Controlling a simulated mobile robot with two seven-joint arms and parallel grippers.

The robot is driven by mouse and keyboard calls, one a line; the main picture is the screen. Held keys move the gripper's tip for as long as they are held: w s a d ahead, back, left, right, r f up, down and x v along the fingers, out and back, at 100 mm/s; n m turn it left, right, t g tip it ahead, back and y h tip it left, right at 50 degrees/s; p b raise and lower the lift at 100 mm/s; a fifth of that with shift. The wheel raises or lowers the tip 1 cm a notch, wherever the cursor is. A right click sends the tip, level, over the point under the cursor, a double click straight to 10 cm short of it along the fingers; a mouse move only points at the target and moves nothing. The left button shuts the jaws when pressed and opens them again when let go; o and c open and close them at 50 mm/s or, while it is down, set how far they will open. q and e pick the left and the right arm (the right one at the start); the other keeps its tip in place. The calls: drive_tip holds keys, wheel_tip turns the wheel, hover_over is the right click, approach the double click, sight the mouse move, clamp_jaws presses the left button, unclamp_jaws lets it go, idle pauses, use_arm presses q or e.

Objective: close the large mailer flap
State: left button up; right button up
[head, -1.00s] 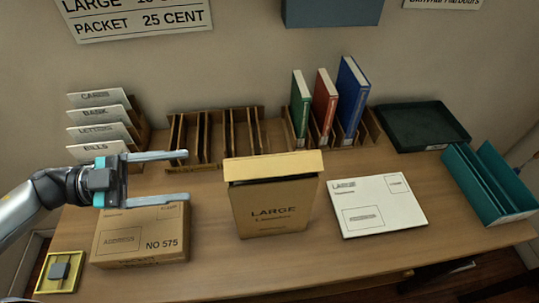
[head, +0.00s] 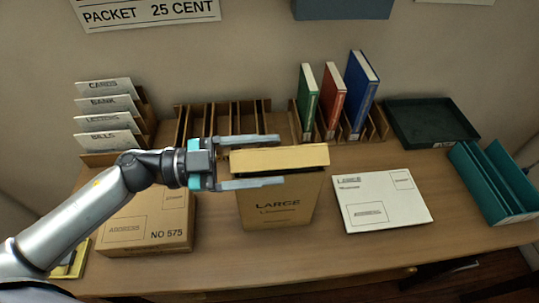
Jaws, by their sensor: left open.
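The large mailer (head: 278,206) is a brown cardboard box standing upright in the middle of the desk, marked LARGE. Its flap (head: 295,156) is a lighter tan panel standing up along the top edge. My left gripper (head: 281,160) is open, with its two fingers pointing right. In the picture the fingers overlap the left part of the flap, one above it and one below it. I cannot tell whether they touch it. The flap does not look folded down over the mailer's mouth. My right gripper is not in view.
A brown parcel (head: 145,225) marked NO 575 lies left of the mailer under my left arm. A white envelope (head: 382,200) lies to its right. A slotted wooden rack (head: 225,118) and several books (head: 333,98) stand behind. A green tray (head: 430,122) and teal holder (head: 494,182) are at the right.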

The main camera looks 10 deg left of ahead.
use_arm(q)
drive_tip(key=shift+w+d, duration=0.2)
drive_tip(key=shift+d, duration=0.3)
clamp_jaws()
idle(0.3)
